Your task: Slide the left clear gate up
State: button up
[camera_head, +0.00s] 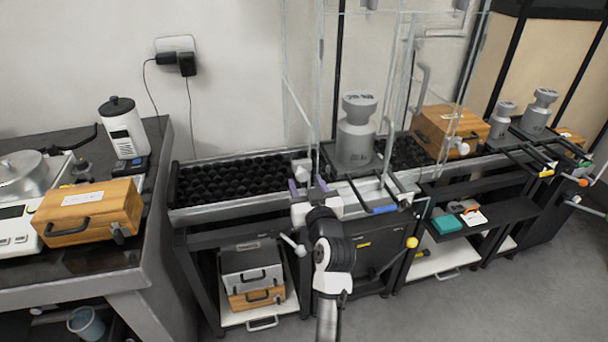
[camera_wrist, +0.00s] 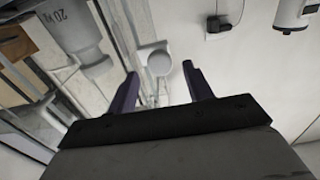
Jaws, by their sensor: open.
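The left clear gate (camera_head: 302,85) is a tall transparent panel at the left side of the clear enclosure around a large grey weight (camera_head: 357,135). A pale knob (camera_head: 301,168) shows low at this side, apparently the gate's handle. My gripper (camera_head: 307,185) is open at the knob, its purple fingers pointing up. In the wrist view a round grey knob (camera_wrist: 159,63) appears between the tips of my open gripper (camera_wrist: 160,85), with a gap on each side. I cannot tell whether a finger touches it. The gate's lower edge is hard to make out.
A black roller conveyor (camera_head: 232,182) lies left of the enclosure. Another clear panel with a grey handle (camera_head: 423,88) stands to the right, near a wooden case (camera_head: 449,128). A lever with a yellow ball (camera_head: 411,242) sticks out low in front.

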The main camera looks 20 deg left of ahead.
jog(key=shift+x, duration=1.35)
jog(key=shift+c, duration=0.4)
grip_shut()
